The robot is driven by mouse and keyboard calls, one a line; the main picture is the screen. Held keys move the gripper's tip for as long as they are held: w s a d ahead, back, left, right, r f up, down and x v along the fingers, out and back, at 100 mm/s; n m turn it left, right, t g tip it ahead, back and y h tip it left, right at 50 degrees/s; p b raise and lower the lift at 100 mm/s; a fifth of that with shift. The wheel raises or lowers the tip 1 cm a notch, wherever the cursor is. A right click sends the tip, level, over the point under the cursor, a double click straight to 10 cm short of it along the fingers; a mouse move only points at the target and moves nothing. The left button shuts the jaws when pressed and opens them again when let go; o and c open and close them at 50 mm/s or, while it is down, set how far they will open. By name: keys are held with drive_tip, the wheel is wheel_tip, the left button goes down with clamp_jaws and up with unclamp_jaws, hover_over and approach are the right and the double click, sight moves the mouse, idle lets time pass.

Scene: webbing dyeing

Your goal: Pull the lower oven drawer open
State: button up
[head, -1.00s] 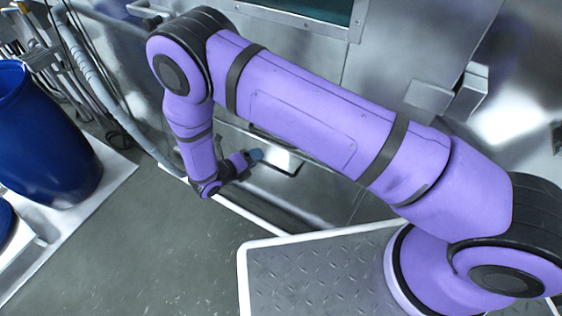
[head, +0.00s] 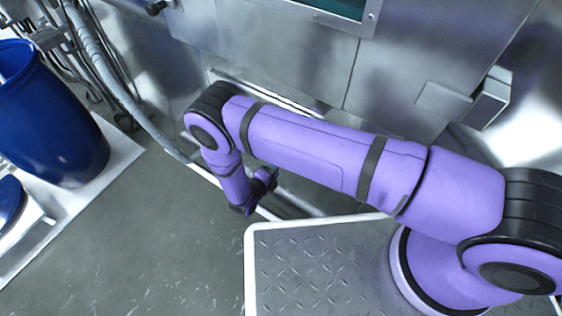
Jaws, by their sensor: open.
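The steel oven (head: 310,60) stands at the back, with a dark teal window (head: 345,6) at its top edge. The lower drawer is mostly hidden behind my purple arm; I cannot tell how far it stands open. A pale ledge with a dark slot (head: 265,94) shows just above the arm, low on the oven front. My gripper (head: 271,178) is a small dark shape at the wrist, low in front of the oven and partly hidden by the arm. It is open. Whether it touches the drawer cannot be seen.
Blue drums (head: 50,125) stand on a white-edged platform (head: 112,180) at the left. A grey hose (head: 105,70) runs down beside the oven. A steel box (head: 490,98) juts out at the right. The grey floor (head: 160,235) in the left middle is clear.

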drive_tip(key=shift+x, duration=2.3)
clamp_jaws()
